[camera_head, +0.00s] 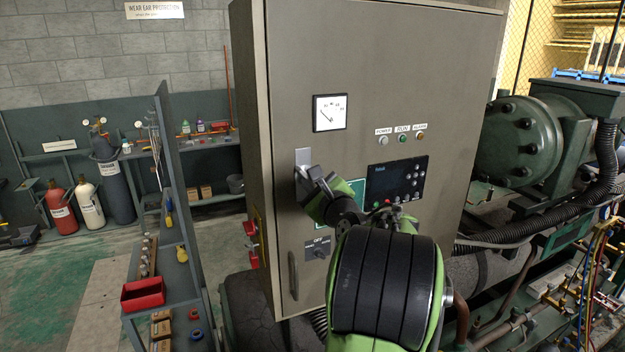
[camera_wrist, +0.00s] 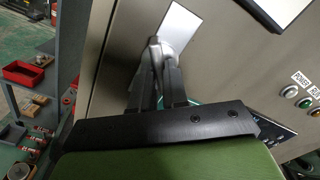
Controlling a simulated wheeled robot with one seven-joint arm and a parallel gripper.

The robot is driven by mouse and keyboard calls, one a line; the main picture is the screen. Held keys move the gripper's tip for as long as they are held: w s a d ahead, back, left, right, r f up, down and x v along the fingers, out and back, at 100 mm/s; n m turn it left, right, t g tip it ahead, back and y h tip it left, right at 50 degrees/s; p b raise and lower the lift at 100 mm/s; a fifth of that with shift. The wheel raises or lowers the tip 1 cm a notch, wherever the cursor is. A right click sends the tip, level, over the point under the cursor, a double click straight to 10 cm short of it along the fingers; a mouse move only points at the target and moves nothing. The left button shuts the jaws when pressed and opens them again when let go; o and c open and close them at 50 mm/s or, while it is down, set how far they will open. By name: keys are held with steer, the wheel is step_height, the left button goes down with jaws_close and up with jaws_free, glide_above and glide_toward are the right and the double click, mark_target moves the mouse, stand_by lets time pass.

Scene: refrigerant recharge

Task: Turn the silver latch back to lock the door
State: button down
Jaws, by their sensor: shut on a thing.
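The silver latch (camera_head: 303,172) is on the left part of the grey-brown cabinet door (camera_head: 370,75), below the dial gauge. Its bright plate (camera_wrist: 181,25) and its handle (camera_wrist: 154,52) show in the wrist view. My gripper (camera_head: 311,181) is at the latch, and in the wrist view its dark fingers (camera_wrist: 162,75) are closed around the lower part of the handle. My gripper and arm hide part of the latch and some of the door's lower middle. The door looks closed against the cabinet.
A dial gauge (camera_head: 330,112), indicator lights (camera_head: 402,138) and a control panel (camera_head: 398,181) are on the door. A shelf with a red bin (camera_head: 143,294) stands left. Green machinery (camera_head: 520,137) stands right.

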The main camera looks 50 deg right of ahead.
steer(key=m, duration=0.3)
steer(key=shift+w, duration=0.1)
steer(key=m, duration=0.4)
steer(key=c, duration=1.2)
jaws_free()
